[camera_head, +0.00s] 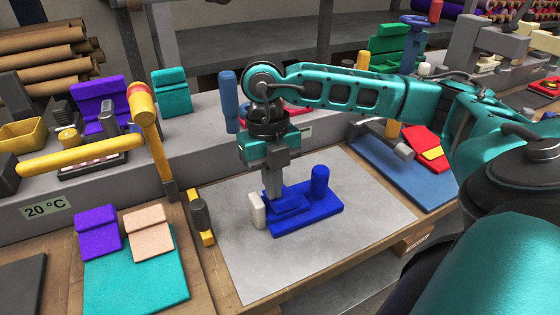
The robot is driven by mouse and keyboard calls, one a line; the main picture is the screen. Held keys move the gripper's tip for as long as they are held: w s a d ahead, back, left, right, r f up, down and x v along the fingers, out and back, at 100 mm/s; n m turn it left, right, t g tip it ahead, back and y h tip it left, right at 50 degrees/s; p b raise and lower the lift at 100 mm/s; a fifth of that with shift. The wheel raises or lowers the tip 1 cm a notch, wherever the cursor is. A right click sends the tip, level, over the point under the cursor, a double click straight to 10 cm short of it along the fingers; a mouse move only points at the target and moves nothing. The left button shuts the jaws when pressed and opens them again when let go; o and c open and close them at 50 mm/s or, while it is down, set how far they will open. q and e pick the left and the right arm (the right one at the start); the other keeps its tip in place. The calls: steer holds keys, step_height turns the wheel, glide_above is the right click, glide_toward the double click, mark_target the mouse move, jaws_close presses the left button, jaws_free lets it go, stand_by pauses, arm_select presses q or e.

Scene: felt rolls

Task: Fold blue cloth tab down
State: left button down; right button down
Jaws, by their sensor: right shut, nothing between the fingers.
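The blue cloth (328,208) lies on a grey sheet on the bench. It has a flat base, a raised flat layer (290,206) at its left and an upright blue roll-shaped piece (319,181) at its back right. My right gripper (271,197) points straight down over the left part of the blue cloth, its fingers together and empty. Its tips are at or just above the raised layer; I cannot tell if they touch. The fingers hide a part of the cloth behind them. My left gripper is not in view.
A small whitish block (257,211) stands just left of the blue cloth. A yellow bar with a dark knob (200,214) lies farther left. A teal mat (140,277) bears purple and peach pieces. The grey sheet (300,262) is bare in front.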

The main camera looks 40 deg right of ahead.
steer(key=shift+w+d+r+p, duration=0.3)
steer(key=shift+w+r+p, duration=0.25)
steer(key=shift+w+r, duration=0.35)
steer(key=shift+w+d+r+p, duration=0.3)
steer(key=shift+w+r+p, duration=0.3)
steer(key=shift+w, duration=0.35)
steer(key=shift+r, duration=0.15)
step_height(320, 180, up, 13)
steer(key=w+p, duration=0.1)
steer(key=p, duration=0.1)
steer(key=shift+w+d, duration=0.2)
steer(key=shift+d, duration=0.1)
steer(key=shift+f, duration=0.2)
